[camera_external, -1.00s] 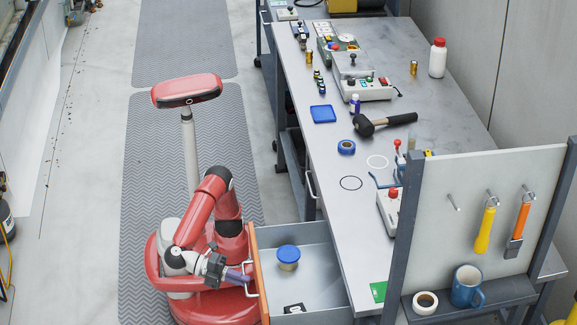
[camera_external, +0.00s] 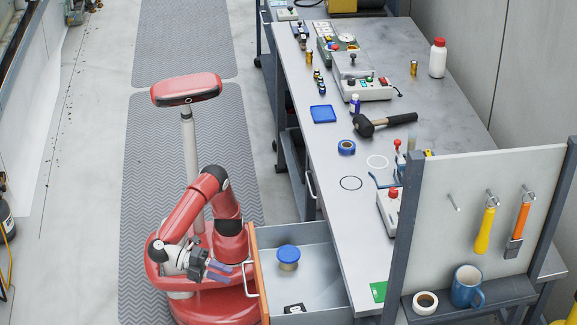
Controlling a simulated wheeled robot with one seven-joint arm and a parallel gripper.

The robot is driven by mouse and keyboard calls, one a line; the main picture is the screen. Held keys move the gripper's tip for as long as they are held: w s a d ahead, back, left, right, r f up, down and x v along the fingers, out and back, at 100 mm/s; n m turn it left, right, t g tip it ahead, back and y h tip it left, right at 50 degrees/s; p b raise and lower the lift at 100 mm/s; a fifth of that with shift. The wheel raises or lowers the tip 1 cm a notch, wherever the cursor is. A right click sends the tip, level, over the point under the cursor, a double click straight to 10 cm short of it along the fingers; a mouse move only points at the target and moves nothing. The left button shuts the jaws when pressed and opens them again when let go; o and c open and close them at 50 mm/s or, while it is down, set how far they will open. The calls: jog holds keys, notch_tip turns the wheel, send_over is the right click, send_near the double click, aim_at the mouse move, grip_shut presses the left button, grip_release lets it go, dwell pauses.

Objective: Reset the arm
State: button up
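My gripper (camera_external: 227,270) is at the front left of the open drawer (camera_external: 325,262), beside its orange front panel. Its purple fingers look parted and empty, a short way left of the drawer's pale handle (camera_external: 249,279). My red arm is bent, with the elbow raised and the wrist low over my base. The drawer holds a small jar with a blue lid (camera_external: 288,257) and a small dark item (camera_external: 294,308).
The drawer juts out from the grey workbench (camera_external: 330,150) close to my right. The floor mat (camera_external: 150,150) behind and left is clear.

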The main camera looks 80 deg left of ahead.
jog(key=shift+v, duration=1.05)
